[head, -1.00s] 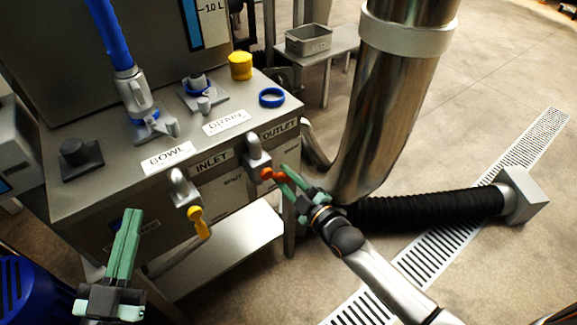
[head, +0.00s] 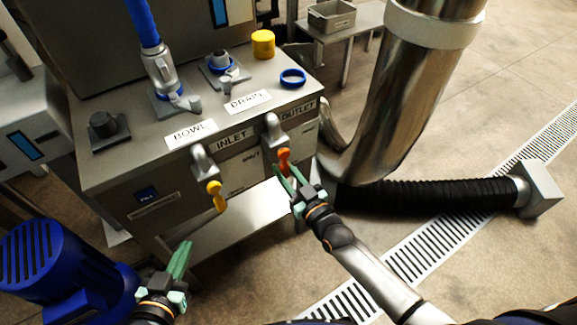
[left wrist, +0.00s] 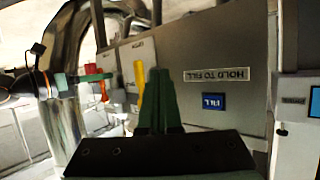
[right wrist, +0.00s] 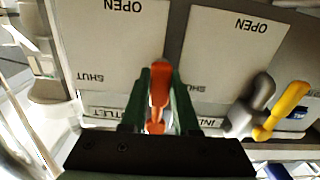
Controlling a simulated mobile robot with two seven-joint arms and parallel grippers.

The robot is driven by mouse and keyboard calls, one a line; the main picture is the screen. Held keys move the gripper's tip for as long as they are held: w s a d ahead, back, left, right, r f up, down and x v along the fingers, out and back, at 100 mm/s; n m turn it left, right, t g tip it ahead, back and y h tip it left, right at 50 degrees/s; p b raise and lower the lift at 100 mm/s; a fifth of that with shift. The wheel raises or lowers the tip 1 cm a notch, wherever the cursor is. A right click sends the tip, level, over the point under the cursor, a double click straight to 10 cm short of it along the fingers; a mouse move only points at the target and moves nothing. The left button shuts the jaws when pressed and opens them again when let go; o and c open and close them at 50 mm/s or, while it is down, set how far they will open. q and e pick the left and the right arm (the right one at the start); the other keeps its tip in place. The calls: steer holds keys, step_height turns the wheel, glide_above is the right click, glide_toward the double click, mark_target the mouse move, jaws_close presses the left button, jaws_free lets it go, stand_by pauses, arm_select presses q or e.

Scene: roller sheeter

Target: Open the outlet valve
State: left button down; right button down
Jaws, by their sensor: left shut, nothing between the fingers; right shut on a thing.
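The outlet valve's orange handle (head: 284,160) hangs down below its grey spout, under the OUTLET label (head: 298,110). My right gripper (head: 287,178) is shut on this handle. In the right wrist view the orange handle (right wrist: 159,82) stands between the green fingers (right wrist: 158,92), next to a plate marked OPEN and SHUT (right wrist: 110,45), which appears upside down. My left gripper (head: 183,255) is shut and empty, low in front of the cabinet, apart from everything. Its green fingers also show in the left wrist view (left wrist: 160,90).
The inlet valve's yellow handle (head: 216,196) hangs to the left of the outlet. A blue motor (head: 50,262) stands near my left gripper. A large steel pipe (head: 405,95) and a black hose (head: 430,199) lie right of the cabinet. A shelf (head: 240,220) is below.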

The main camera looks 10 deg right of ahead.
arm_select(q)
steer(key=shift+s+f, duration=0.25)
steer(key=shift+f, duration=0.2)
arm_select(e)
steer(key=shift+a+m, duration=0.15)
steer(key=shift+m, duration=0.15)
steer(key=c, duration=0.7)
jaws_free()
steer(key=shift+o, duration=0.2)
